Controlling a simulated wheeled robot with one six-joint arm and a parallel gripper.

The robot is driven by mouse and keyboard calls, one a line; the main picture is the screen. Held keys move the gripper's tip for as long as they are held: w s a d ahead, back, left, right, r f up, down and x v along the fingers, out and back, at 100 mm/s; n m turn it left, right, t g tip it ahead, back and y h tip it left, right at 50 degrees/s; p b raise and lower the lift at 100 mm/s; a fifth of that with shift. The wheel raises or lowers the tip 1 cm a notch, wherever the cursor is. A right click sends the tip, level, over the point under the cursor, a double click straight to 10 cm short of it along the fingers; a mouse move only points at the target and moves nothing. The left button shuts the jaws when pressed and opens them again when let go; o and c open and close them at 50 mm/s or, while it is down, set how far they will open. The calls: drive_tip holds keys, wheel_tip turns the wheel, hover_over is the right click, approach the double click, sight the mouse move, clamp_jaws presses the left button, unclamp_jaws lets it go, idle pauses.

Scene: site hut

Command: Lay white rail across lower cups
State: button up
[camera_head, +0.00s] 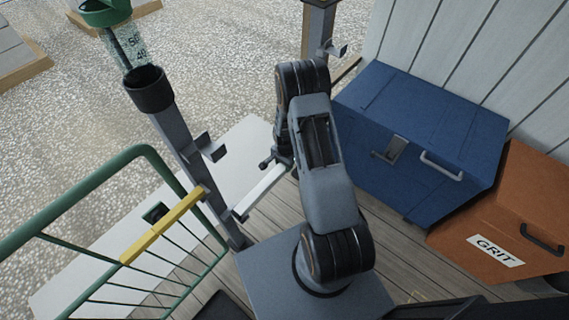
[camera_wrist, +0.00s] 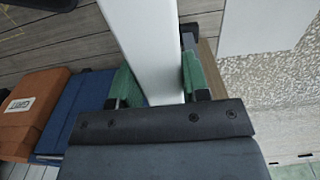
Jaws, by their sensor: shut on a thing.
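My gripper (camera_head: 277,160) is shut on the white rail (camera_head: 258,194), which slants down-left toward the left post (camera_head: 181,138). In the wrist view the rail (camera_wrist: 147,40) runs between the green finger pads of my gripper (camera_wrist: 158,82). The left post carries a grey cup (camera_head: 213,149). The rail's near end is close to the foot of this post; I cannot tell if it touches a lower cup. The right post (camera_head: 317,32) carries a cup (camera_head: 338,50). Its lower part, and the rail's far end, are hidden behind my arm.
A green railing (camera_head: 85,197) with a yellow bar (camera_head: 163,226) stands at the left. A blue chest (camera_head: 420,115) and an orange grit box (camera_head: 500,215) stand at the right. Plank decking (camera_head: 275,215) shows below the rail, with gravel (camera_head: 215,60) beyond.

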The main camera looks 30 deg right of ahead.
drive_tip(key=o, duration=1.3)
drive_tip(key=shift+o, duration=0.2)
wheel_tip(320, 180, up, 14)
drive_tip(key=p, duration=0.1)
drive_tip(key=shift+f, duration=0.1)
